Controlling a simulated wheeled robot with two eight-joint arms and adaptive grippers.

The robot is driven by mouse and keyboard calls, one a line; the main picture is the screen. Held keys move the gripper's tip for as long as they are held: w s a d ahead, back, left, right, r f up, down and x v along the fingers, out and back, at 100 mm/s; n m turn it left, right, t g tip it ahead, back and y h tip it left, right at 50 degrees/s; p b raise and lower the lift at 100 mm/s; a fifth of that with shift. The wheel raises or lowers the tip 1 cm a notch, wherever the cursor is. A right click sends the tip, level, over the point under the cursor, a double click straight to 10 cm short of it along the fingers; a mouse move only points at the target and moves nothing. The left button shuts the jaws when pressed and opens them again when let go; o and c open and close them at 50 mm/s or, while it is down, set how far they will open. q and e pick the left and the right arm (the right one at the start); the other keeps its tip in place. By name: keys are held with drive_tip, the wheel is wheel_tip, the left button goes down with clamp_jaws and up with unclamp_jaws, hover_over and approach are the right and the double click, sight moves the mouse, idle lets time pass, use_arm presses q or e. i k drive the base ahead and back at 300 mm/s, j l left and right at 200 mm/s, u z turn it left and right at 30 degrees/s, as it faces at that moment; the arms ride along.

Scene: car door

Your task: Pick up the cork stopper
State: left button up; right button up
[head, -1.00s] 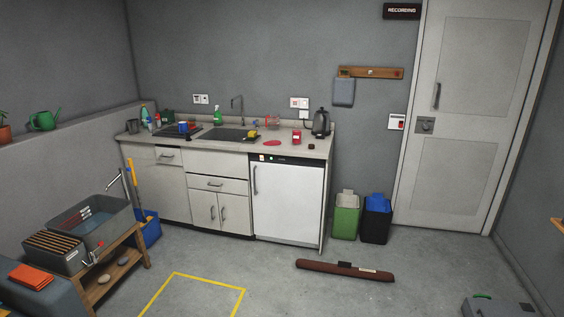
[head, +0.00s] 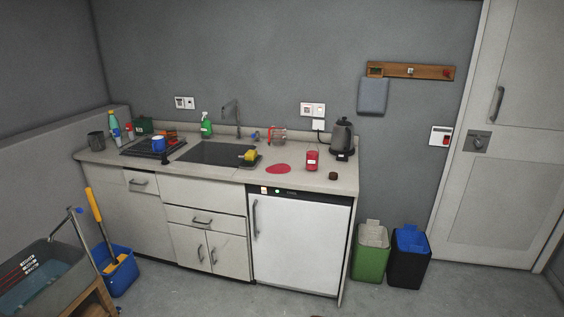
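I cannot make out a cork stopper for certain in the head view. A small dark brown round piece (head: 333,176) lies on the right end of the worktop (head: 215,170), near the front edge; it is too small to tell what it is. A red jar or can (head: 312,160) stands just left of it, and the black kettle (head: 342,138) stands behind it. Neither of my grippers is in view.
A red mat (head: 278,168), yellow sponge (head: 250,155), clear jug (head: 278,136), green spray bottle (head: 206,125) and blue mug (head: 158,144) are on the worktop. Green (head: 370,255) and black (head: 408,265) bins stand right of the fridge (head: 300,245). A blue bucket (head: 119,275) stands left.

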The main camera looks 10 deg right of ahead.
sight(333, 176)
drive_tip(key=i+j+z, duration=0.15)
drive_tip(key=i, duration=0.35)
drive_tip(key=i+j+z, duration=0.15)
drive_tip(key=i, duration=0.35)
drive_tip(key=i+j+z, duration=0.1)
drive_tip(key=i+z, duration=0.15)
drive_tip(key=z, duration=0.2)
drive_tip(key=i+j+z, duration=0.15)
drive_tip(key=z, duration=0.25)
drive_tip(key=i+j+z, duration=0.3)
drive_tip(key=z, duration=0.15)
drive_tip(key=i+j+z, duration=0.15)
drive_tip(key=j+z, duration=0.15)
drive_tip(key=z, duration=0.15)
